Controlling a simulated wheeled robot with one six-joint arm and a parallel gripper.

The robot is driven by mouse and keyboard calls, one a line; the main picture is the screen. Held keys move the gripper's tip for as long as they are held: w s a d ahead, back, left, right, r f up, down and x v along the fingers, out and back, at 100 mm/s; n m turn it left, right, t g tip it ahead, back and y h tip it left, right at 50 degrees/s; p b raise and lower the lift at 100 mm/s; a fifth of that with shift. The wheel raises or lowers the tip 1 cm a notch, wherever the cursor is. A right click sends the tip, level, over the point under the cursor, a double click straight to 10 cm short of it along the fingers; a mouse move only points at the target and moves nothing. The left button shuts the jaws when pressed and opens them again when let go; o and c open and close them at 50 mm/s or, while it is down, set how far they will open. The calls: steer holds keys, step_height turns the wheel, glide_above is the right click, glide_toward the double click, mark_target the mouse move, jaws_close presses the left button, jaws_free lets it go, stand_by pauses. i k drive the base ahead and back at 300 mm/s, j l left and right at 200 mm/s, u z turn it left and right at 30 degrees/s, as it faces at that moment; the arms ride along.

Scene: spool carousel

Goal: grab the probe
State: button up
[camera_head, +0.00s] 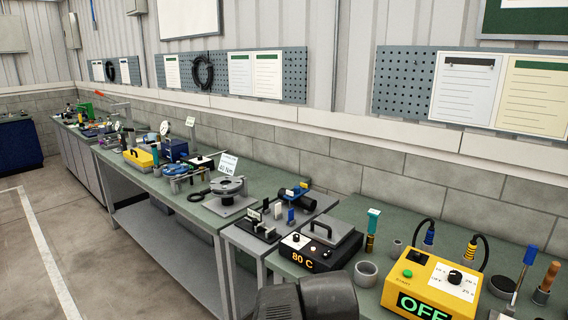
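I cannot tell for sure which thing is the probe. On the near bench, a slim upright tool with a teal top and dark, orange-banded lower part (372,230) stands behind a grey cup. A yellow box (430,287) with a lit "OFF" display and a dial stands to its right. Behind the box, a blue-banded holder (428,238) and a yellow-banded holder (471,248) each have a black cable. A blue-handled tool (528,258) and a wooden-handled tool (547,280) stand at the far right. My gripper's fingers are not in view; a dark part of my arm shows at the bottom middle.
A grey cup (366,273) and a black hot plate reading "80 C" (314,251) stand left of the yellow box. A black-based fixture (262,228) is beyond. Benches with several devices run to the far left along the wall. The floor (95,235) at left is clear.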

mark_target(374, 214)
steer(key=i+l+z, duration=0.1)
steer(key=i+l, duration=0.15)
steer(key=i, duration=0.25)
steer(key=i+l+z, duration=0.1)
steer(key=i+l, duration=0.15)
steer(key=i, duration=0.25)
